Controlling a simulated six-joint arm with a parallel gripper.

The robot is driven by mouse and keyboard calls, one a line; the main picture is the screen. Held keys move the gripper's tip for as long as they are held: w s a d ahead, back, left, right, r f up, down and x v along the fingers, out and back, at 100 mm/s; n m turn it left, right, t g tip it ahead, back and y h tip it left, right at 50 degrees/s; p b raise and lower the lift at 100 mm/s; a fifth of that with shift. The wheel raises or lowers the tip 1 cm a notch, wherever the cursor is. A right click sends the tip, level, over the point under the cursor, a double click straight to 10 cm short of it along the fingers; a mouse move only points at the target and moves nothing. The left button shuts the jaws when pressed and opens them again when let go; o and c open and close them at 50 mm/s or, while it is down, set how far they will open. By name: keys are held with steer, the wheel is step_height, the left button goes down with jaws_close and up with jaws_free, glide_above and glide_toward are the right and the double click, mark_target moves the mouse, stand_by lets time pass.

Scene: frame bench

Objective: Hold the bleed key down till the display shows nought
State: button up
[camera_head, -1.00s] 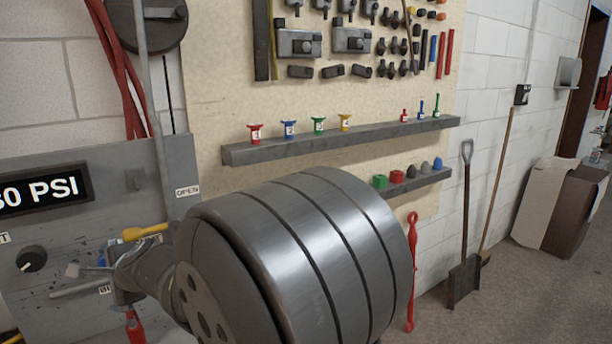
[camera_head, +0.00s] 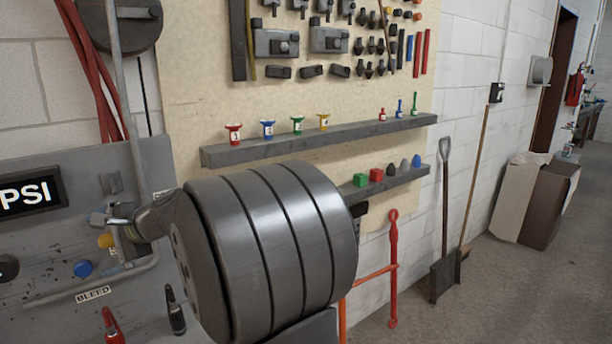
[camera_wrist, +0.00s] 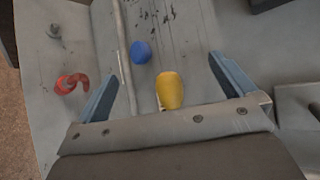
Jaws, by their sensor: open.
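The blue round bleed key (camera_head: 83,269) sits on the grey panel (camera_head: 150,165) above a label reading BLEED. In the wrist view the blue key (camera_wrist: 141,52) stands beyond my fingers, between their lines and apart from both. A yellow handle (camera_head: 106,241) is just right of and above the key; in the wrist view the yellow handle (camera_wrist: 170,90) lies between my open fingers, nearer the right one. My gripper (camera_wrist: 163,70) is open and holds nothing; in the head view it is partly hidden by my wrist. The display (camera_head: 30,195) shows only "PSI"; its digits are outside the picture.
A pipe (camera_head: 95,290) runs below the key. A black knob (camera_head: 8,267) is at the left edge. Red-handled (camera_head: 112,326) and black-handled (camera_head: 175,312) tools are below. Shelves with coloured parts (camera_head: 320,138) hang at the right.

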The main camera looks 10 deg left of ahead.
steer(key=c, duration=1.7)
steer(key=shift+s+m, duration=0.2)
steer(key=shift+m, duration=0.1)
steer(key=c, duration=0.3)
steer(key=shift+s+d+f+m, duration=0.1)
steer(key=shift+s+m, duration=0.25)
steer(key=shift+m, duration=0.15)
jaws_close()
steer(key=s+d+r+m+g+y, duration=0.1)
steer(key=s+d+m+g+y, duration=0.3)
steer(key=m, duration=0.7)
steer(key=d+f+m+t+y, duration=0.1)
steer(key=d+f+m+t, duration=0.3)
steer(key=m, duration=1.5)
step_height(320, 180, down, 4)
steer(key=shift+s+d+r, duration=0.1)
steer(key=shift+s+d, duration=0.05)
steer(key=shift+d, duration=0.65)
